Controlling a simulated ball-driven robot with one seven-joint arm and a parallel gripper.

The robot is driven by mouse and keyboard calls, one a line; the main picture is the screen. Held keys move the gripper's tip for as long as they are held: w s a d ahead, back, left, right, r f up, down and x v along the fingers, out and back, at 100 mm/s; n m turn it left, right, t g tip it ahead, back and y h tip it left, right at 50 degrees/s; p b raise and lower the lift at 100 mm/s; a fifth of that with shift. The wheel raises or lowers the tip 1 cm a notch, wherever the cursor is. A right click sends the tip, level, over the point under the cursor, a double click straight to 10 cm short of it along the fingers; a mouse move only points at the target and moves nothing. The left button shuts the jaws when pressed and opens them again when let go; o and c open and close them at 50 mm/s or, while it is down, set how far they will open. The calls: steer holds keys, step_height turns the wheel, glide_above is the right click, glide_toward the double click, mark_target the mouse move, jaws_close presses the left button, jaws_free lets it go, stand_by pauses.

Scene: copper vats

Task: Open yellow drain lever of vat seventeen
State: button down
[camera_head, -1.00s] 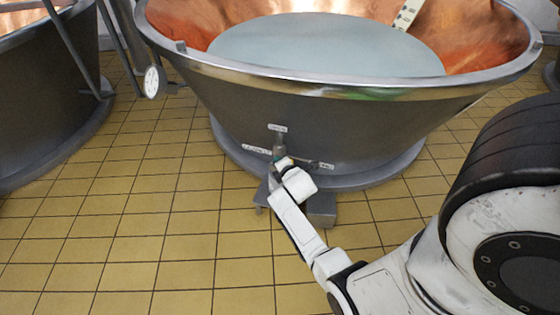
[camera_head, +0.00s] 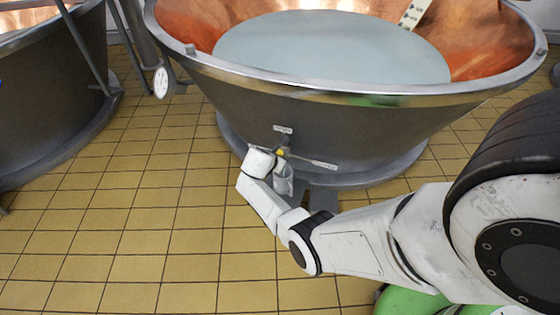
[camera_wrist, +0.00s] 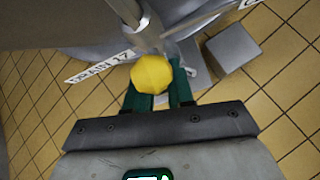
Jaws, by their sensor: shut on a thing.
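The yellow lever (camera_wrist: 153,74) shows its faceted knob end-on in the wrist view, by a metal valve stem. My gripper (camera_wrist: 161,90) has two dark green fingers, shut on the yellow lever; the knob hides part of the grip. A "DRAIN 17" label (camera_wrist: 100,67) sits beside it. In the head view the lever is a small yellow spot (camera_head: 281,153) low on the front of the steel vat (camera_head: 340,125), with my white wrist just left of it. Pale liquid fills the copper-lined vat.
A grey block (camera_wrist: 232,48) stands on the floor near the valve. A round dial gauge (camera_head: 164,82) hangs at the vat's left. Another vat (camera_head: 50,100) stands at far left. Yellow tiled floor (camera_head: 130,225) is clear in front.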

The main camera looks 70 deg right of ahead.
steer(key=shift+f+n+g, duration=0.2)
steer(key=shift+n+g, duration=0.1)
steer(key=shift+g, duration=0.3)
steer(key=shift+a, duration=0.1)
steer(key=c, duration=1.3)
jaws_free()
steer(key=shift+c, duration=0.2)
steer(key=shift+o, duration=1.2)
steer(key=shift+w+r, duration=0.1)
steer(key=shift+w, duration=0.05)
steer(key=shift+r, duration=0.15)
steer(key=p+v, duration=0.5)
steer(key=v, duration=0.5)
steer(key=shift+w+a, duration=0.15)
steer(key=shift+a, duration=0.1)
steer(key=shift+r, duration=0.1)
